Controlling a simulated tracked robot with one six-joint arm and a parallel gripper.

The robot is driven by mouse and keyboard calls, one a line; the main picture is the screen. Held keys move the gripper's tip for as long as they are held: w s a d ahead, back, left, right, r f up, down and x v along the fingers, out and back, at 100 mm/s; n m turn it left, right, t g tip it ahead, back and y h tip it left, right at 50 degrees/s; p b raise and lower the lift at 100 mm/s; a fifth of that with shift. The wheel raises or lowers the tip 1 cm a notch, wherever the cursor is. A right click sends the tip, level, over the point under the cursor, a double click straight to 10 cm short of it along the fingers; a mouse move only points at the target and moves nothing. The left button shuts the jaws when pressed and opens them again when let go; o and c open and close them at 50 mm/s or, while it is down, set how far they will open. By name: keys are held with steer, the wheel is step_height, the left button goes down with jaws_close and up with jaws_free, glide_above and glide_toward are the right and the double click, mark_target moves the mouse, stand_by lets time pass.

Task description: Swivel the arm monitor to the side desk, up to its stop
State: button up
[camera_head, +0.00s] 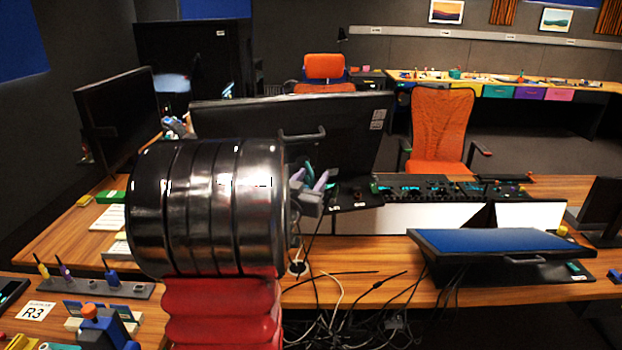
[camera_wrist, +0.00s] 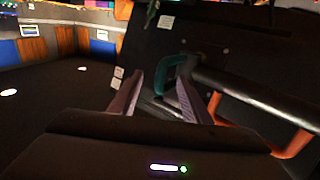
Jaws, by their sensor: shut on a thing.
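The arm monitor (camera_head: 345,120) stands in the middle of the head view, its dark back panel towards me and slightly tilted. The panel also fills the upper middle of the wrist view (camera_wrist: 200,42). A teal handle (camera_wrist: 170,75) is on it, beside a thick dark support arm (camera_wrist: 255,95). My gripper (camera_head: 309,178) has purple fingers, also in the wrist view (camera_wrist: 160,92), and is shut on the teal handle at the panel's lower part. My own arm hides the monitor's lower left in the head view. I cannot tell which desk is the side desk.
A dark monitor (camera_head: 118,120) stands on the left wooden desk (camera_head: 62,235). A low tilted blue screen (camera_head: 500,243) is at the right. Loose cables (camera_head: 345,310) hang below the desk edge. An orange chair (camera_head: 441,125) is behind the console. Dark open floor shows in the wrist view (camera_wrist: 70,85).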

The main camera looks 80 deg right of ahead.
steer(key=v, duration=1.3)
steer(key=shift+w+a, duration=0.15)
steer(key=shift+a, duration=0.15)
